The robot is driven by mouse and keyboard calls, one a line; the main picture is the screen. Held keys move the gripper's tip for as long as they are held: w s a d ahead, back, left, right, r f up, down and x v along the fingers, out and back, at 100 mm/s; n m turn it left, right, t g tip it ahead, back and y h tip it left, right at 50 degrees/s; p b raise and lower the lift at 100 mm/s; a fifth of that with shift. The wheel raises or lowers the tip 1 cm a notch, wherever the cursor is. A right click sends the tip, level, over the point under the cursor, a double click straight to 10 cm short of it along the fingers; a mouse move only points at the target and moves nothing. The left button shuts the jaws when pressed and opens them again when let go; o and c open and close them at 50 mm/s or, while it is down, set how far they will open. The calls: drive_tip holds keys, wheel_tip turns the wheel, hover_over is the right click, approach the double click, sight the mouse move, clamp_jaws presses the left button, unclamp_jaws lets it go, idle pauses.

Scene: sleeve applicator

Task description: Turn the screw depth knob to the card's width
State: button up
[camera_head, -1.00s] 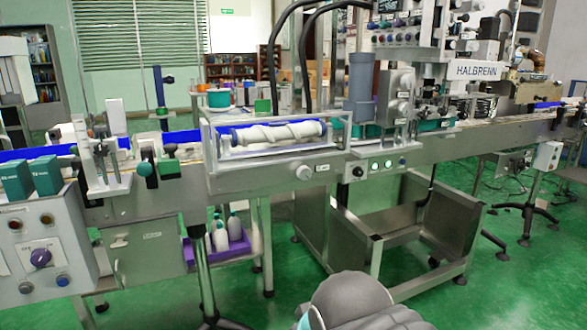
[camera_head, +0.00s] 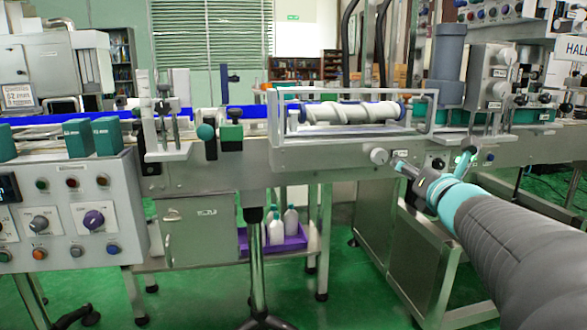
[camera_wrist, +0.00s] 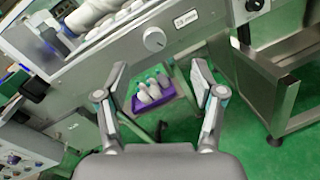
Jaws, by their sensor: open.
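The screw depth knob (camera_head: 379,156) is a small round pale grey knob on the front panel of the conveyor, below the white screw (camera_head: 340,113). In the wrist view the knob (camera_wrist: 154,39) shows beyond and roughly between my fingertips, with a small label (camera_wrist: 186,19) to its right. Its pointer setting is too small to read. My gripper (camera_head: 432,162) is open and empty, in front of the machine and right of the knob in the head view; it does not touch the knob. A white card (camera_head: 17,95) at the far left appears to read 52 mm.
A clear guard frame (camera_head: 432,108) surrounds the screw. A control box (camera_head: 75,210) with several knobs stands at the left. A purple tray (camera_head: 290,243) with white bottles sits below the conveyor. Open floor lies in front.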

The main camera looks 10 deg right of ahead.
sight(382, 157)
drive_tip(key=w+n+y, duration=0.1)
drive_tip(key=w+n, duration=0.1)
drive_tip(key=w, duration=0.2)
drive_tip(key=w+f+n+y, duration=0.1)
drive_tip(key=w+n, duration=0.1)
drive_tip(key=w, duration=0.3)
drive_tip(key=w+n, duration=0.1)
drive_tip(key=w, duration=0.4)
drive_tip(key=shift+w+f+n+y, duration=0.2)
drive_tip(key=shift+f+n+y, duration=0.1)
drive_tip(key=shift+n+y, duration=0.1)
drive_tip(key=c, duration=1.1)
